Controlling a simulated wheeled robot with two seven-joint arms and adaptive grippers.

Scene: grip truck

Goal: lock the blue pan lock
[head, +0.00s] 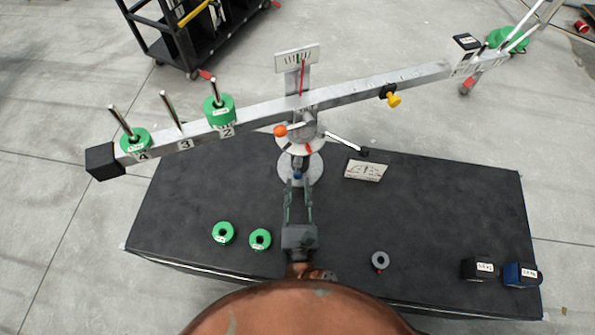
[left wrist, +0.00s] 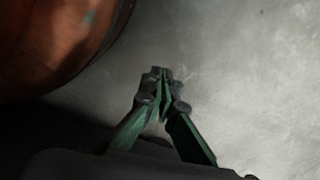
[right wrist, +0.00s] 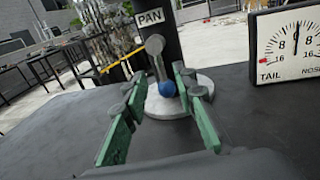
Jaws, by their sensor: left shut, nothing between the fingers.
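The blue pan lock is a blue ball knob (right wrist: 167,89) at the low end of a short grey lever, in front of a black post labelled PAN (right wrist: 150,18). It hangs over a round light-grey base in the right wrist view. In the head view the blue knob (head: 297,176) is small, at the foot of the centre stand. My right gripper (right wrist: 161,90) is open, its green fingers on either side of the knob; whether either touches it I cannot tell. In the head view my right gripper (head: 298,187) points at the stand. My left gripper (left wrist: 160,76) is shut and empty over grey floor.
A long grey beam (head: 350,91) crosses above the stand, with green weights on pegs. An orange knob (head: 280,131) sits higher on the stand. Green rings (head: 223,233), a grey ring (head: 380,261) and dark blocks (head: 478,268) stand on the black table. A dial (right wrist: 290,45) is at right.

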